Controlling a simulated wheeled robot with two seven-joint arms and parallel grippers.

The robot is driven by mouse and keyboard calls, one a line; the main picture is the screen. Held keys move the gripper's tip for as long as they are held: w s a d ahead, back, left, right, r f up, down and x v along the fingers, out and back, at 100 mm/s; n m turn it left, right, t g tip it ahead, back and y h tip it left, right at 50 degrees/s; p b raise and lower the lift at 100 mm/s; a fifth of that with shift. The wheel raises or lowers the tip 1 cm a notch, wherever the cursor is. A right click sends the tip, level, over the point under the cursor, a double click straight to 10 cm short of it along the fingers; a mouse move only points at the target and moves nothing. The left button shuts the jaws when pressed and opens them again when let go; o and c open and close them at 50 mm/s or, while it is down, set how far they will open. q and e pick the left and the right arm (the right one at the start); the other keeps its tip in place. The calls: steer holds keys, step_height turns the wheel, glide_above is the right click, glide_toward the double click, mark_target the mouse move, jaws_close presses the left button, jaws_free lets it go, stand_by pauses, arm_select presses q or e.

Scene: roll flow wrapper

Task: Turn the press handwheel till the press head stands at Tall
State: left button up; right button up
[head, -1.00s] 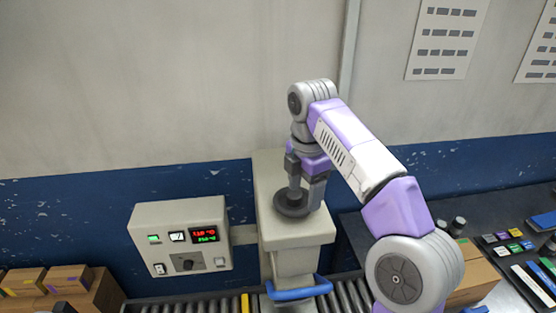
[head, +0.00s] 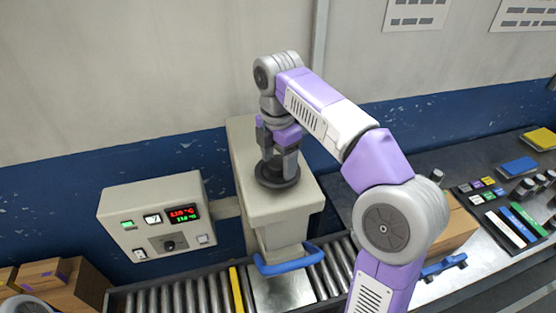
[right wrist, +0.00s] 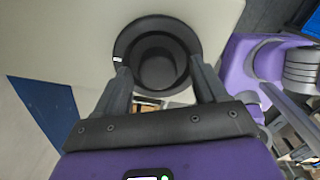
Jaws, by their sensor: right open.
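The press handwheel (head: 278,182) is a dark round wheel with a raised hub, flat on top of the beige press (head: 290,212). My right gripper (head: 278,168) points straight down over it. In the right wrist view the handwheel (right wrist: 157,22) lies between and beyond the open fingers (right wrist: 160,72), one on each side of the hub. I cannot tell whether the fingers touch it. A small white mark shows on the wheel's left rim. No Tall mark is readable in either view. My left gripper is not in view.
A control box (head: 118,218) with lit red and green displays stands left of the press. A blue curved bar (head: 290,262) is at the press front, above the roller conveyor (head: 180,300). Cardboard boxes (head: 75,285) are at lower left. A dark bench (head: 455,165) with small items is at right.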

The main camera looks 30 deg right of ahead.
steer(key=shift+w, duration=0.1)
steer(key=shift+f, duration=0.1)
steer(key=shift+c, duration=0.9)
steer(key=c, duration=0.9)
